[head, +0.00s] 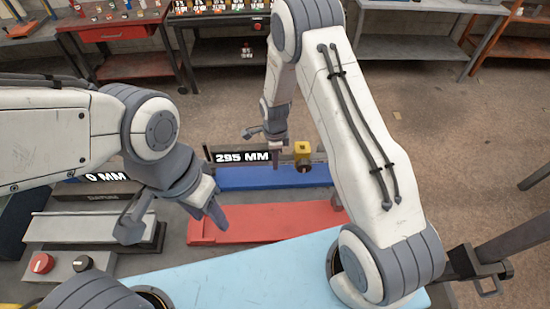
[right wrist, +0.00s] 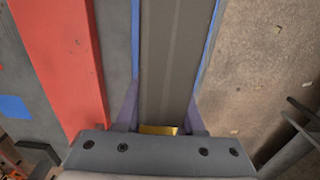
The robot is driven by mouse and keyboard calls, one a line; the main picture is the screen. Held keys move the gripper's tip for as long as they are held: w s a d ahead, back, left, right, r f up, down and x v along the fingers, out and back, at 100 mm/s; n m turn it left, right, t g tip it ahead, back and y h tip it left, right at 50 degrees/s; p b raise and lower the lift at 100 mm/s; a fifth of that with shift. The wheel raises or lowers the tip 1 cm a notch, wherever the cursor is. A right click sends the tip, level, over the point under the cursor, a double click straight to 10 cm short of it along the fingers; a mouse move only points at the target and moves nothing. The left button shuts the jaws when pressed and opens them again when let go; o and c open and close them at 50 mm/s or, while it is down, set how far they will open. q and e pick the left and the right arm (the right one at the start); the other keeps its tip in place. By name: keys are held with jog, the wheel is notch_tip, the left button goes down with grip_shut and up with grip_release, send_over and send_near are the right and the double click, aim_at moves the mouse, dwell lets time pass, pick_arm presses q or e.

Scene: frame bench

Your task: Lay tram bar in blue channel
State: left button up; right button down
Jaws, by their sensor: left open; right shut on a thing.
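The tram bar (right wrist: 172,55) is a long dark grey bar with a paler stripe, held between the fingers of my right gripper (right wrist: 160,115). The blue channel (head: 270,178) shows in front of the bar. In the right wrist view its blue edges (right wrist: 211,45) run along both sides of the bar. The bar looks lined up over the channel; its height cannot be told. My left gripper (head: 172,222) is open and empty, left of the red channel.
The red channel (head: 265,222) and a pale blue panel (head: 230,278) lie nearer.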

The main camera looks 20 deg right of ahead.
jog(key=shift+f+b, duration=1.7)
jog(key=shift+f, duration=0.25)
dwell(0.4)
jog(key=shift+c, duration=2.2)
grip_release()
jog(key=shift+f, duration=0.1)
notch_tip(320, 180, up, 10)
jog(key=b, duration=0.3)
jog(key=shift+f, duration=0.1)
jog(key=shift+r, duration=0.4)
jog(key=shift+a, duration=0.1)
